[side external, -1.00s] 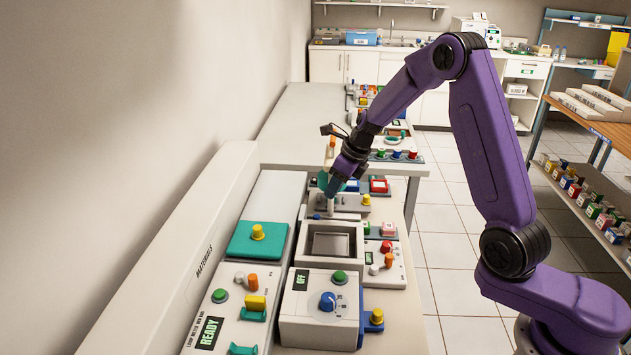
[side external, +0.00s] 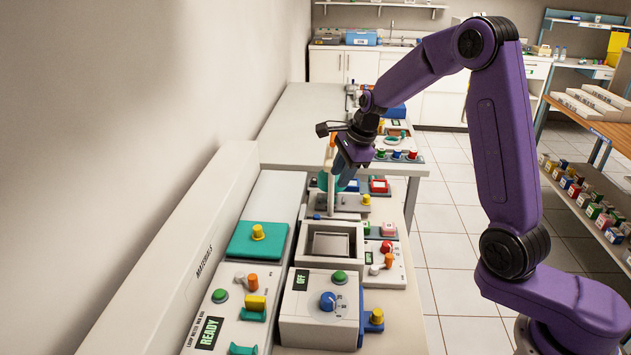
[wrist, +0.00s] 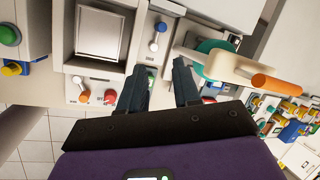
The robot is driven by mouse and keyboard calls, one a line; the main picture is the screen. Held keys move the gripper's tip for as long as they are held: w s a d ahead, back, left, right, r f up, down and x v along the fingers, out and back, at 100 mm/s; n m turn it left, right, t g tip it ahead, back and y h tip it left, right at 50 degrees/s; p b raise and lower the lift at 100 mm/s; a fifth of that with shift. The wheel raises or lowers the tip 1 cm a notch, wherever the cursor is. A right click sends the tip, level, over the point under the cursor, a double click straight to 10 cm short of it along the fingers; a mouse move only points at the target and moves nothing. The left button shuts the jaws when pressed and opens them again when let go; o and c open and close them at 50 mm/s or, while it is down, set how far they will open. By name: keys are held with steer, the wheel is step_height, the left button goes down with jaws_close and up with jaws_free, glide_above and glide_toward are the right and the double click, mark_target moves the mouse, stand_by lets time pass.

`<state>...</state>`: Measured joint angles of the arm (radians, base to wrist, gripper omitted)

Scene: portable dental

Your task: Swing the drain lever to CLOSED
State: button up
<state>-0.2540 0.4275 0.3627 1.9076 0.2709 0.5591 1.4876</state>
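My gripper (wrist: 160,66) is open, with a clear gap between its dark fingers and nothing between them. In the side view my gripper (side external: 343,172) hangs above the far end of the row of devices. A small lever with a blue tip and white ball (wrist: 154,46) lies on a light plate beyond the fingertips in the wrist view. A larger cream lever with an orange handle (wrist: 272,83) stands to the right of the fingers, above a teal round part (wrist: 207,52). No readable label shows which one is the drain lever.
A square basin (wrist: 102,31) lies left of the fingers in the wrist view. Nearer in the side view stand a box with a blue knob (side external: 327,301) and a teal block (side external: 258,239). A long white housing (side external: 190,250) runs along the wall.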

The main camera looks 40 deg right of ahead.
steer(key=n, duration=0.5)
steer(key=n+h, duration=0.1)
steer(key=n, duration=1.4)
glide_toward(318, 216)
steer(key=x, duration=0.9)
steer(key=shift+w+r+m+t+h, duration=0.2)
steer(key=shift+m+t+h, duration=0.1)
steer(key=shift+m+h, duration=0.1)
steer(key=m, duration=0.1)
steer(key=d+m+h, duration=0.1)
steer(key=m, duration=0.1)
steer(key=shift+w, duration=0.25)
steer(key=shift+r, duration=0.35)
steer(key=w+v, duration=0.1)
steer(key=v, duration=1.6)
steer(key=s+a+r+n+g, duration=0.1)
steer(key=s+a+n, duration=0.2)
steer(key=a, duration=0.3)
steer(key=shift+s+a+r+n+y, duration=0.2)
steer(key=shift+s+a+n+y, duration=0.1)
steer(key=shift+s+a+y, duration=0.15)
